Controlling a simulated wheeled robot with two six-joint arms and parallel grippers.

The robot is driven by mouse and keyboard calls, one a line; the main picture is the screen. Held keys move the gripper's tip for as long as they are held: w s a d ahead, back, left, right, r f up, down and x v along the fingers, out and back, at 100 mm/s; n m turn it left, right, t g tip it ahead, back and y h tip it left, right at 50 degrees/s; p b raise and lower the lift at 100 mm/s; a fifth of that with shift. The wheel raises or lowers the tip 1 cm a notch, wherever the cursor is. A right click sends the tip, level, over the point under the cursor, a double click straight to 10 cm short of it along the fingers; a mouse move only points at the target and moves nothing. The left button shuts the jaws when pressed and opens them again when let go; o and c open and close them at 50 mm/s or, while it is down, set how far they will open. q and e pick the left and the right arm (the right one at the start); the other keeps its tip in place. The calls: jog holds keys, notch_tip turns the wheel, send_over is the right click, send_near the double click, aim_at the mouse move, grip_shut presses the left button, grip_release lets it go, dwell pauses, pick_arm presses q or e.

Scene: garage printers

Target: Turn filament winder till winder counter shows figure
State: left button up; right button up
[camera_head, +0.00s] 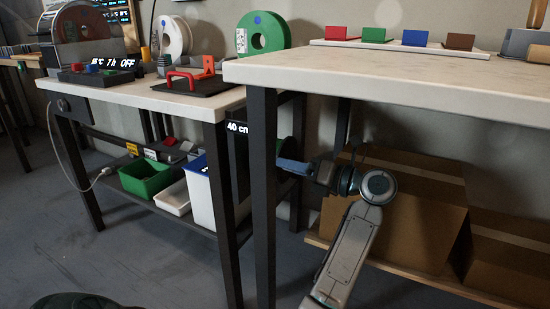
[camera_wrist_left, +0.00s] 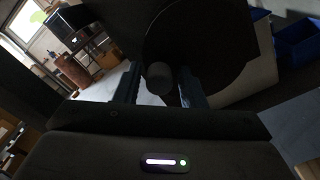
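The winder counter (camera_head: 237,128) is a small dark display on the side of the left bench and reads "40 cm". The winder's dark round disc (camera_wrist_left: 205,40) fills the upper middle of the left wrist view, with a dark round handle knob (camera_wrist_left: 158,78) in front of it. In the head view, the winder is mostly hidden behind table legs. My left gripper (camera_head: 283,164) reaches in below the right table's top. In its wrist view the fingers (camera_wrist_left: 160,88) stand open on either side of the knob, with a narrow gap showing. My right gripper is in neither view.
The right table (camera_head: 390,80) has a thick top above my arm and a dark leg (camera_head: 263,200) close to the gripper. Cardboard boxes (camera_head: 400,215) stand on its lower shelf. A green bin (camera_head: 146,178) and a white bin (camera_head: 173,198) sit under the left bench.

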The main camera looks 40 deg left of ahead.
pick_arm(q)
jog(key=shift+o, duration=0.7)
jog(key=shift+v, duration=3)
jog(key=o, duration=0.6)
jog(key=shift+c, duration=0.2)
